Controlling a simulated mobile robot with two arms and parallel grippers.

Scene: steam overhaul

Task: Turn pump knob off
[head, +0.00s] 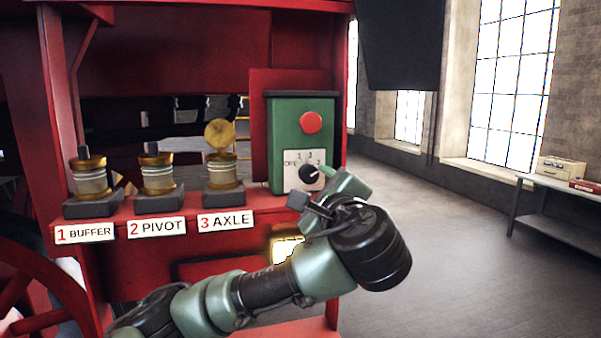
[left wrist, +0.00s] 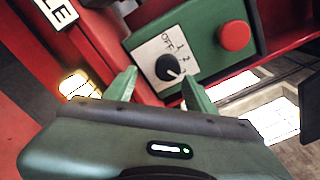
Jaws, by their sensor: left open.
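The pump knob (head: 309,173) is a round black dial with a white pointer line, on a white plate marked OFF and numbers. The plate is on the green control box (head: 289,122). The pointer is turned away from OFF, toward the last number, seemingly 3. My left gripper (head: 313,186) is open, just in front of the knob. In the left wrist view the knob (left wrist: 168,68) shows between the two green fingers (left wrist: 159,76), apparently untouched; the exact gap is hard to tell. My right gripper is not in view.
A red button (head: 310,122) sits above the knob. Three brass-topped lubricators stand left on the red ledge, labelled 1 BUFFER (head: 90,179), 2 PIVOT (head: 158,176) and 3 AXLE (head: 222,172). The AXLE one has a raised round lid. A side table (head: 560,186) stands far right; the floor between is clear.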

